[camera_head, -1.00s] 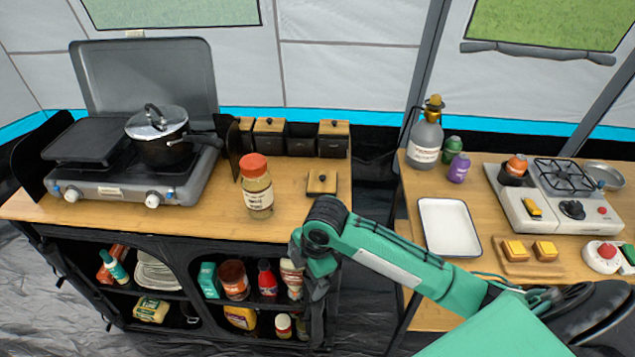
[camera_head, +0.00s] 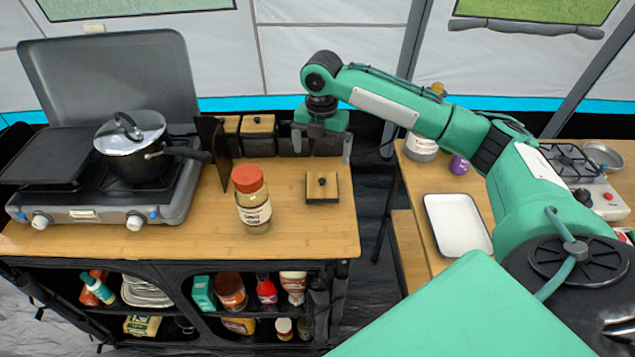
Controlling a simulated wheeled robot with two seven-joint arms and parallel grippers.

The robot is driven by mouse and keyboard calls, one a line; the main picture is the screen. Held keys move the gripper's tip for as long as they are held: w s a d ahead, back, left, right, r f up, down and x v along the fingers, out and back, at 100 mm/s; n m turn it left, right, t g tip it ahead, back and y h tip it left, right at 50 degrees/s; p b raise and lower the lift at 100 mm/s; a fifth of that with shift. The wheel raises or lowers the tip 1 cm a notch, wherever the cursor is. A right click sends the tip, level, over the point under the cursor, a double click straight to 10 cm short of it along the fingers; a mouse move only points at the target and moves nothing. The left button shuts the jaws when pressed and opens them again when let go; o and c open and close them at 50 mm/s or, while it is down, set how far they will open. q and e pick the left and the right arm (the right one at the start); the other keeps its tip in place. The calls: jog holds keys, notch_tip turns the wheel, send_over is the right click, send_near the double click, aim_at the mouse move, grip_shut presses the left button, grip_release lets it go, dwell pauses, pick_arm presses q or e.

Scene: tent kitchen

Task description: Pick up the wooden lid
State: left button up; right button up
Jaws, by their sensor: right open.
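The wooden lid (camera_head: 321,190) is a small square wooden plate with a dark knob on top. It lies flat on the bamboo counter (camera_head: 290,228), near its right edge. My right gripper (camera_head: 321,150) is open and empty. It points down above and behind the lid in the picture, in front of the black canisters, and is apart from the lid. My left gripper is not in view.
A jar with an orange cap (camera_head: 252,200) stands left of the lid. Black canisters with wooden lids (camera_head: 257,126) line the counter's back. A stove with a pot (camera_head: 132,150) is at the left. A white tray (camera_head: 457,224) lies on the right table.

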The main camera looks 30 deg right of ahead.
send_over(322, 180)
jog(key=f, duration=0.6)
jog(key=shift+s+a+f+p, duration=0.2)
jog(key=shift+s+a+p, duration=0.1)
jog(key=shift+p, duration=0.05)
jog(key=shift+f, duration=0.85)
jog(key=f, duration=0.1)
jog(key=f+p, duration=0.1)
jog(key=f, duration=0.2)
jog(key=shift+w+d+f, duration=0.2)
jog(key=shift+w+d, duration=0.1)
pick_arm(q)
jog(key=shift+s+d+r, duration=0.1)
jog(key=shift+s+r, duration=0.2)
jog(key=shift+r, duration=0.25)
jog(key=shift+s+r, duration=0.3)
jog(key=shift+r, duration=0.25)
pick_arm(e)
jog(key=shift+f, duration=0.1)
jog(key=c, duration=0.7)
